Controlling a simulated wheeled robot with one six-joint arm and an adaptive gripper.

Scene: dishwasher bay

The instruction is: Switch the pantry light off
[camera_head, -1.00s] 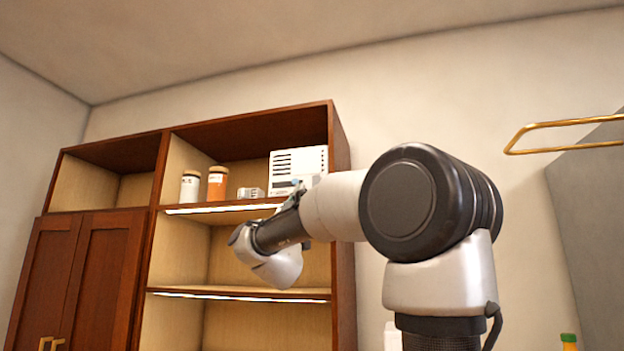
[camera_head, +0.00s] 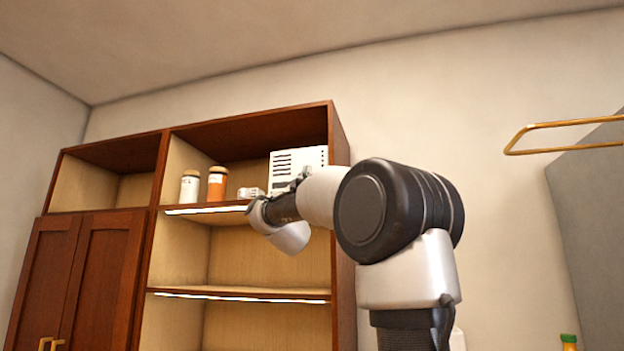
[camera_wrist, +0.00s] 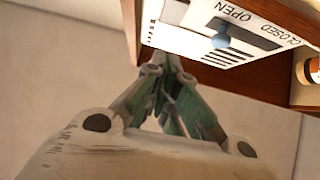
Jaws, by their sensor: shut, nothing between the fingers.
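A white vented box (camera_head: 283,160) stands at the right end of the cabinet's upper shelf. In the wrist view the box (camera_wrist: 186,42) is close, with upside-down OPEN and CLOSED labels and a blue knob (camera_wrist: 221,41) beside a dark slot. Bright white light strips run along the upper shelf edge (camera_head: 205,210) and lower shelf edge (camera_head: 240,297); they look lit. My gripper (camera_wrist: 168,70) is shut and empty, its fingertips just below the box and left of the knob in the wrist view. In the head view my arm hides the box's lower part and the knob.
A white jar (camera_head: 189,187), an orange jar (camera_head: 217,184) and a small grey-white item (camera_head: 250,193) stand left of the box. The cabinet's right side panel (camera_head: 340,140) is close to my arm. A brass rail (camera_head: 570,124) juts out at right.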

